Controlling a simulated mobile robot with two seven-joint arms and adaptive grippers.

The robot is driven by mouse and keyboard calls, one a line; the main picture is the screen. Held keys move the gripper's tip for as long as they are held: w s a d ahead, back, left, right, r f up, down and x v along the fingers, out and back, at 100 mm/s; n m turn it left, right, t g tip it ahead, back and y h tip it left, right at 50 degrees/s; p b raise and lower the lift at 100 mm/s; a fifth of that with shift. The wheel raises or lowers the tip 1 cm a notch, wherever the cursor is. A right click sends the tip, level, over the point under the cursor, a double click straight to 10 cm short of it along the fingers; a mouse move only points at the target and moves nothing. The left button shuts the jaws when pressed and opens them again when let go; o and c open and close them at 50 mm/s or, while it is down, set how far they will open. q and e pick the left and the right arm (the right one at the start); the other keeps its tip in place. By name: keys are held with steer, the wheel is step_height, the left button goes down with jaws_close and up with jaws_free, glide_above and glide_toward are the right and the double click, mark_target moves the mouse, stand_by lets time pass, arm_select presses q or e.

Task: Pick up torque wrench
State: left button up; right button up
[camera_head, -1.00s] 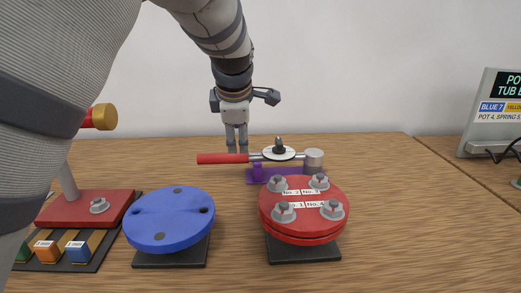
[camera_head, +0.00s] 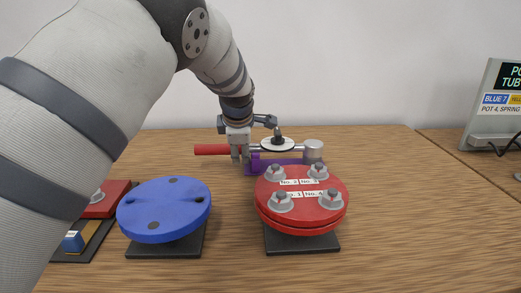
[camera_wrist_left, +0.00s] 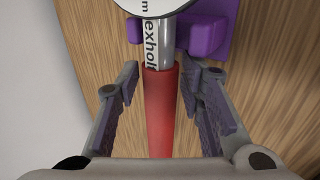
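The torque wrench has a red handle (camera_head: 211,150), a silver shaft and a round white dial (camera_head: 277,144). It rests on a purple holder (camera_head: 251,168) behind the red flange. My left gripper (camera_head: 240,157) is at the handle's right end, near the shaft. In the left wrist view the fingers (camera_wrist_left: 160,105) are open, one on each side of the red handle (camera_wrist_left: 159,110), with gaps on both sides. The dial is partly cut off at the top of that view. My right gripper is not in view.
A red flange (camera_head: 300,210) with several bolts stands in front of the wrench. A blue disc (camera_head: 164,208) on a stand is to its left. A red base (camera_head: 108,200) is partly hidden behind my left arm. A sign (camera_head: 494,105) stands at the right.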

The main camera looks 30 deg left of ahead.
arm_select(q)
jaws_close()
